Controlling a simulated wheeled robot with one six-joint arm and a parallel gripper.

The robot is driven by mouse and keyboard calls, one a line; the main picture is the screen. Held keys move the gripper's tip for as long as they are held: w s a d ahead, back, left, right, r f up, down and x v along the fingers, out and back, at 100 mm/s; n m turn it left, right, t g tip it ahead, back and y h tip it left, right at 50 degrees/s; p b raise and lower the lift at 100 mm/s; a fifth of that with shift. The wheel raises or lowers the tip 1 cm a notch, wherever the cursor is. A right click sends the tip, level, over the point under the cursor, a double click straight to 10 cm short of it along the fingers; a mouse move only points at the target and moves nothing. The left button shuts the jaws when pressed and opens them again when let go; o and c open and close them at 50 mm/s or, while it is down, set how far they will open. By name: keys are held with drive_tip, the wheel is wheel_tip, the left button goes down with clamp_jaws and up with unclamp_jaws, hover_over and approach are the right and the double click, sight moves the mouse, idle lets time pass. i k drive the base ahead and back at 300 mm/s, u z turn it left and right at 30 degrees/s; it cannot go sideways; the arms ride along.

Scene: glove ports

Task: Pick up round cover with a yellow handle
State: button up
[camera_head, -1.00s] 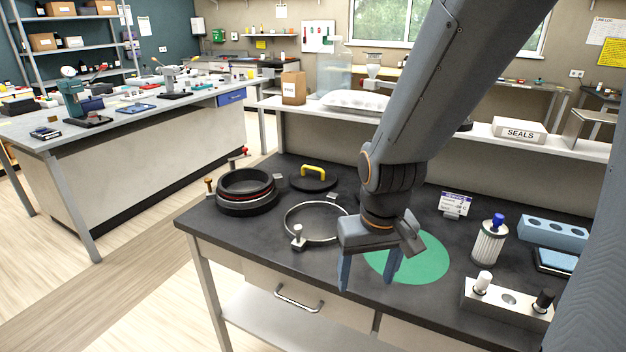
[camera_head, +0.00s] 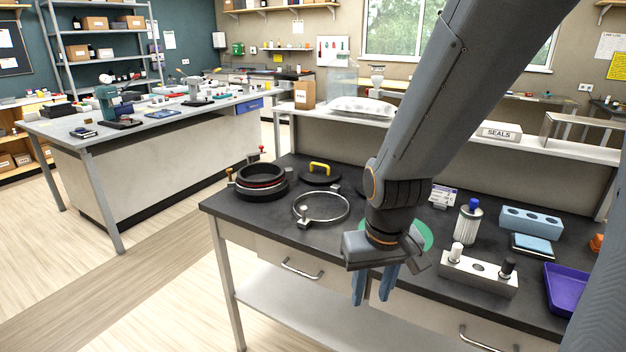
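The round black cover (camera_head: 321,176) with a yellow handle (camera_head: 320,166) lies on the dark bench top, toward its back left. My gripper (camera_head: 374,287) points down at the front edge of the bench, to the right of and nearer than the cover. Its two blue fingers are apart, with nothing seen between them. A green round mat (camera_head: 424,236) lies partly hidden behind my gripper.
A black ring port (camera_head: 260,184) stands left of the cover. A metal clamp ring (camera_head: 321,207) lies in front of the cover. A filter cartridge (camera_head: 467,223), a metal block (camera_head: 478,274) and a purple tray (camera_head: 566,289) stand to the right. A shelf (camera_head: 450,135) runs behind.

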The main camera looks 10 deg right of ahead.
sight(317, 173)
drive_tip(key=u, duration=1.65)
drive_tip(key=i, duration=1.25)
drive_tip(key=z, duration=2.35)
drive_tip(key=i, duration=0.5)
drive_tip(key=z, duration=0.05)
